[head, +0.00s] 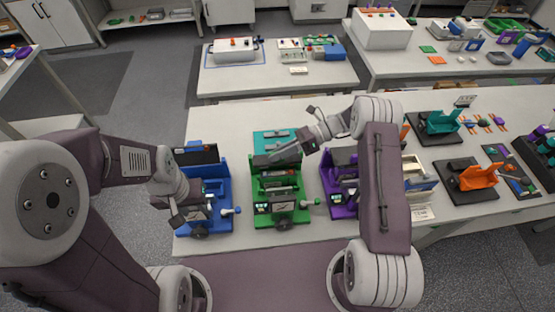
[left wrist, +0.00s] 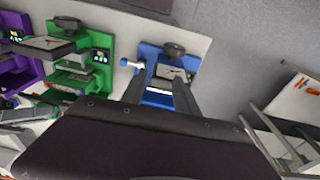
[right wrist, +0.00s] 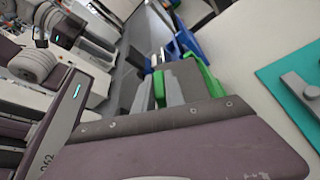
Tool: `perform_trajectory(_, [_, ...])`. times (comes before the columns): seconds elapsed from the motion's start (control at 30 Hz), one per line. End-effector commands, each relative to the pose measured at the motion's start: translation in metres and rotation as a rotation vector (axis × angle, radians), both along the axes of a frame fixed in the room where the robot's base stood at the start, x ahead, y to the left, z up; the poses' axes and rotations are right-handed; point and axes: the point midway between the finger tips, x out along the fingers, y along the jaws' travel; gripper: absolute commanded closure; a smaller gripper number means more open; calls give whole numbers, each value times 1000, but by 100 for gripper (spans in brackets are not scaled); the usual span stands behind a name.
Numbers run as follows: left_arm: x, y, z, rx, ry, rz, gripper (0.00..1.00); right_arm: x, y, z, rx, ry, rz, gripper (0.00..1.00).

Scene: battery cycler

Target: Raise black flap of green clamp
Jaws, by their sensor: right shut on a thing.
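The green clamp (head: 283,216) stands upright on the bench between a blue and a purple clamp. It also shows in the left wrist view (left wrist: 98,42). Its black flap (head: 262,161) is at the back of the clamp, partly hidden by my right gripper (head: 279,154). In the right wrist view the dark flap (right wrist: 190,80) lies between green arms beside my fingers, and my right gripper is shut on it. The exact flap angle is hard to tell. My left gripper (head: 176,214) is beside the blue clamp (head: 218,190); its fingers are apart and empty in the left wrist view (left wrist: 160,98).
The purple clamp (head: 337,190) stands close to the right, partly behind my right arm. A teal plate (head: 265,136) lies behind the green clamp. Teal and orange fixtures (head: 478,176) stand further right. The bench's front edge is just before the clamps.

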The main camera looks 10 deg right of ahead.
Motion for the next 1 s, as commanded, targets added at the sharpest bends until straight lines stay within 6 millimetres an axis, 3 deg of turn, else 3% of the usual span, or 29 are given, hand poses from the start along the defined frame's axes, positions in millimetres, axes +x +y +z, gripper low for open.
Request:
perform_trajectory(0.3, [0, 0, -8, 0, 0, 0, 64, 5, 0, 2, 1, 98, 0, 100])
perform_trajectory(0.77, [0, 0, -9, 0, 0, 0, 64, 6, 0, 3, 2, 110, -1, 100])
perform_trajectory(0.9, [0, 0, -9, 5, 1, -46, 100, 6, 0, 3, 2, 110, -1, 100])
perform_trajectory(1.0, [-1, 7, -8, 53, 9, -246, 100, 6, 0, 3, 2, 110, -1, 100])
